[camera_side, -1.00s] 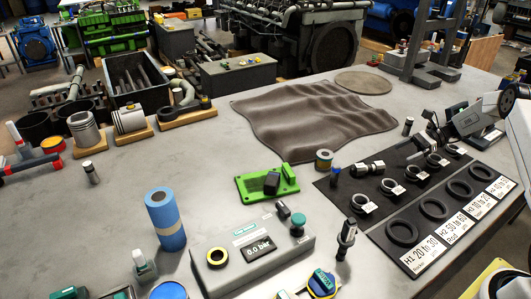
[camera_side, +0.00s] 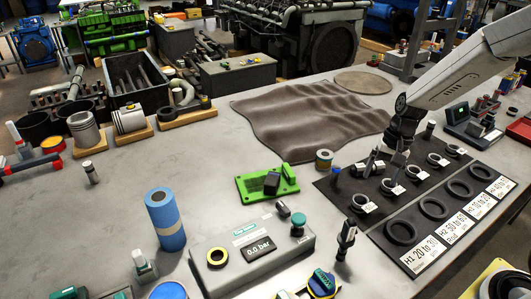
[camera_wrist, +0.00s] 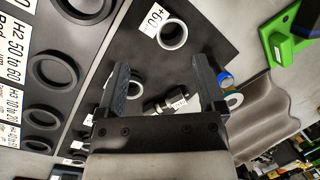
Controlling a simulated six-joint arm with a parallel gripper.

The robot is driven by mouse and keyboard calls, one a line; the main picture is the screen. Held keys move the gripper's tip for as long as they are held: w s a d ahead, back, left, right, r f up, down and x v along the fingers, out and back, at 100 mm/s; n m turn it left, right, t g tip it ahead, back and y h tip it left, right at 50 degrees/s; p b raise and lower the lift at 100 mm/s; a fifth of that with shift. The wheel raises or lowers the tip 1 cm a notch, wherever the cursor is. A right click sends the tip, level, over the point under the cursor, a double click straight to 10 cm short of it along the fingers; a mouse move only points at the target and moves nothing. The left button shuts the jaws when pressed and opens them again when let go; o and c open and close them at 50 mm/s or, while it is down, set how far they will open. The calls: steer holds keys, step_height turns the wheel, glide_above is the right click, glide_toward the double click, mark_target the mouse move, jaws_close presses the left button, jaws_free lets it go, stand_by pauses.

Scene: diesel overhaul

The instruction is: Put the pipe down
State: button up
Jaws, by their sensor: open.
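A short dark cylindrical piece with a white tag (camera_wrist: 168,103), which looks like the pipe, lies on the dark mat (camera_wrist: 115,50) in the wrist view. It shows between the bases of my fingers, beyond the gripper. My gripper (camera_wrist: 160,65) is open, with its two dark fingers spread apart and nothing clamped between them. In the side view my gripper (camera_side: 384,165) hangs low over the mat (camera_side: 335,198), among the tagged rings, and mostly hides the piece. I cannot tell whether a finger touches it.
Tagged rings (camera_side: 391,188) and larger black rings (camera_side: 401,232) lie close by on the mat. A small can (camera_side: 324,160) and a green fixture (camera_side: 268,184) stand left of it. A brown cloth (camera_side: 305,115) lies behind. The table's left middle is fairly clear.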

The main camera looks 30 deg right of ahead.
steer(key=s+a+r+n+t+h, duration=0.2)
steer(key=s+a+n, duration=0.5)
steer(key=s+n, duration=0.1)
steer(key=shift+s+n+t+h, duration=0.4)
steer(key=shift+n, duration=0.1)
